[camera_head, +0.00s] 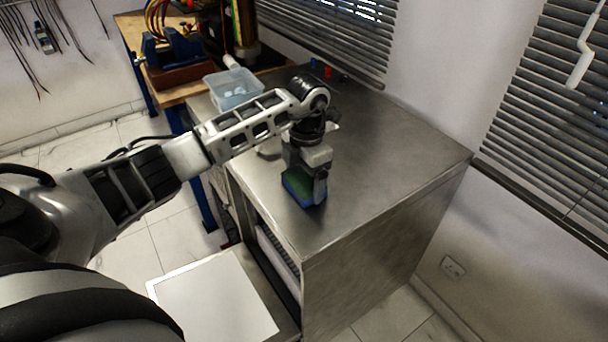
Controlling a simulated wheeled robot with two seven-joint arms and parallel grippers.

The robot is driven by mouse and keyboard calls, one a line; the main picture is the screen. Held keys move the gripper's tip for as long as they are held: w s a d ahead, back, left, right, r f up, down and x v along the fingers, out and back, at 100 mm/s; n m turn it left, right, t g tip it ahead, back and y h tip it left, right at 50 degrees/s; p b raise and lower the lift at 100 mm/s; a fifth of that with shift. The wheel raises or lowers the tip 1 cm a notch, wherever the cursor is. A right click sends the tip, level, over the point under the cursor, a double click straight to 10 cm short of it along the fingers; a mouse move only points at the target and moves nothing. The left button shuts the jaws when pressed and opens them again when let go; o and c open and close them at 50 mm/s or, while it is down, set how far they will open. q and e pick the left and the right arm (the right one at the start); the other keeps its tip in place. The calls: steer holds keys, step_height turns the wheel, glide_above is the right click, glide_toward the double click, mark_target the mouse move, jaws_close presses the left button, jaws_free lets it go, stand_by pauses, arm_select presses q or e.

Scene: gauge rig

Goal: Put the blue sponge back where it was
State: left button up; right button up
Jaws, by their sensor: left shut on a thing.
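The blue sponge (299,190) has a green top layer. It is at the near left part of the grey metal cabinet top (375,165), close to its left edge. My left gripper (307,180) points down from above and is shut on the sponge. The sponge is at or just above the cabinet top; I cannot tell whether it touches. The gripper hides part of the sponge. My right gripper is not in view.
A clear bluish container (232,92) with pale items stands at the cabinet's far left. A small red object (327,71) and a blue one (313,63) stand at the back. A wooden bench (150,40) with a blue vise is beyond. The cabinet's right half is clear.

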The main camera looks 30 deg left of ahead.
mark_target(306, 178)
arm_select(q)
steer(key=shift+f, duration=0.15)
steer(key=o, duration=0.7)
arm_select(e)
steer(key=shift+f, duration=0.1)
arm_select(q)
steer(key=shift+r, duration=0.35)
steer(key=r, duration=0.7)
steer(key=r+b, duration=0.1)
steer(key=r, duration=0.3)
steer(key=shift+w+d+r, duration=0.1)
steer(key=shift+w+r, duration=0.15)
steer(key=shift+r, duration=0.1)
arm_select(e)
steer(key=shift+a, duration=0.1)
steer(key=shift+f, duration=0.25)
